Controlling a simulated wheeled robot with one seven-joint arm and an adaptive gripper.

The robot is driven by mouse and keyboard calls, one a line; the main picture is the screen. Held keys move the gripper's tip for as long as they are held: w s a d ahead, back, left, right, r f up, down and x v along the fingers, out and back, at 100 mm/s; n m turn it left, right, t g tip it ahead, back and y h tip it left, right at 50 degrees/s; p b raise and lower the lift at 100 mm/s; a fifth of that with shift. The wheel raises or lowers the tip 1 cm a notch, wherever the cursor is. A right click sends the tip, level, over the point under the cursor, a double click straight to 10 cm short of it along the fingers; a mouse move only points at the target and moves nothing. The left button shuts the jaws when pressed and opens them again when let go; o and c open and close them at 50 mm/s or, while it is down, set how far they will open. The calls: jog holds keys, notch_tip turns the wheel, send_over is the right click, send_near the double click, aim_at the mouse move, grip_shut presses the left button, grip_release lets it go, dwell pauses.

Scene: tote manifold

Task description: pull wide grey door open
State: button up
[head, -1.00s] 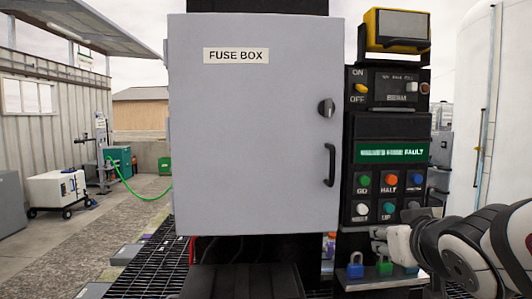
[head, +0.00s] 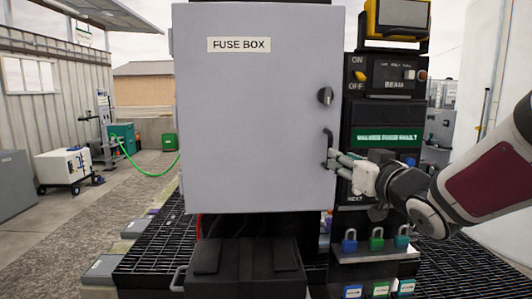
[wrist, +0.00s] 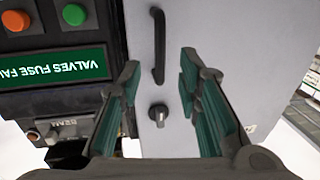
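The wide grey door (head: 250,120) labelled FUSE BOX faces me and looks shut. A dark round knob (head: 325,96) sits near its right edge, with a black vertical bar handle (head: 329,148) below it. My gripper (head: 336,162) is at the handle's lower part, coming from the right. In the wrist view, which is upside down, my gripper (wrist: 160,72) is open. The handle (wrist: 157,45) appears between and beyond the fingertips, and the knob (wrist: 158,116) also shows between the fingers. I cannot tell whether a finger touches the handle.
A black control panel (head: 388,111) with buttons and a green display stands right beside the door, behind my gripper. A black box (head: 243,268) stands below the door.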

jog(key=w, duration=0.2)
jog(key=w+a, duration=0.1)
jog(key=w, duration=0.4)
jog(key=shift+w+a, duration=0.15)
jog(key=shift+a, duration=0.1)
grip_shut()
